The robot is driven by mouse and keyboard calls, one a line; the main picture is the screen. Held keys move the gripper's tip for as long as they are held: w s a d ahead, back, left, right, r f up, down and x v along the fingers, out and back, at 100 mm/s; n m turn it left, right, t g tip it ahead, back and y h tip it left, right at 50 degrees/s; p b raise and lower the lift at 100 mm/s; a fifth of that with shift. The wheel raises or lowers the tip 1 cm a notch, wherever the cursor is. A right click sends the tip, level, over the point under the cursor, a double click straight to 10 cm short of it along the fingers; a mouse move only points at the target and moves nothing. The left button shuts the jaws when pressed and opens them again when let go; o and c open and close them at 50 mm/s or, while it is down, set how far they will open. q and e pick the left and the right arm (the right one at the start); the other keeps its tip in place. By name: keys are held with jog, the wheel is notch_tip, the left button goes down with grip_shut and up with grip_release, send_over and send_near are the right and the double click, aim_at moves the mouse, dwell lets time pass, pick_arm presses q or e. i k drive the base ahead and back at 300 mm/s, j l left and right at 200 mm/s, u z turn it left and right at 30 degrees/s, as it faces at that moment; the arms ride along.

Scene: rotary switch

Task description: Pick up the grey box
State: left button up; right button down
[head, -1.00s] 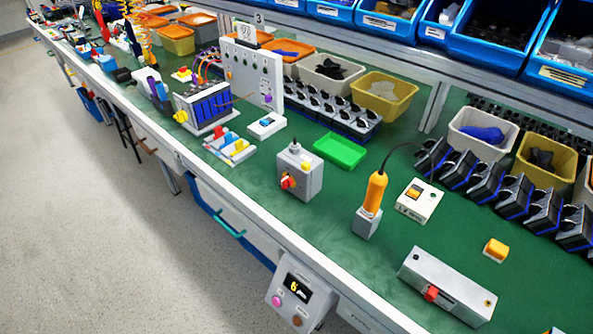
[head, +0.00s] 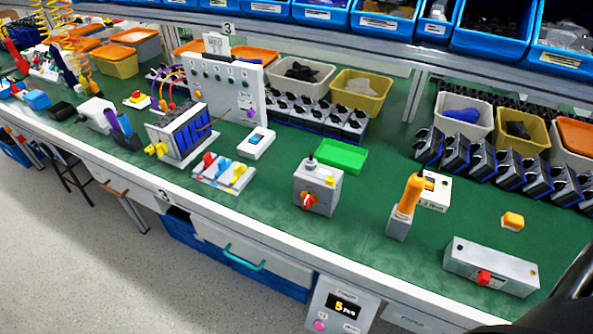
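A grey box (head: 325,182) with a red rotary switch on its front and a yellow part on its upper right stands upright on the green bench top, right of the picture's middle. A second, longer grey box (head: 470,262) with a red knob lies near the bench's front edge at the lower right. I cannot tell from the name alone which of the two is meant. Neither box is being held. Neither of my grippers is in view. A dark, smooth shape, possibly part of my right arm, shows at the lower right corner.
A green tray (head: 341,156) sits just behind the upright box. An orange tool (head: 410,194) in a grey holder stands to its right. A colourful switch block (head: 223,174) is to its left. Bins line the back.

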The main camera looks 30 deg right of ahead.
aim_at(327, 198)
jog(key=j+z, duration=0.15)
jog(key=z, duration=0.25)
jog(key=i+j+z, duration=0.1)
jog(key=z, duration=0.3)
jog(key=j+z, duration=0.25)
jog(key=z, duration=0.15)
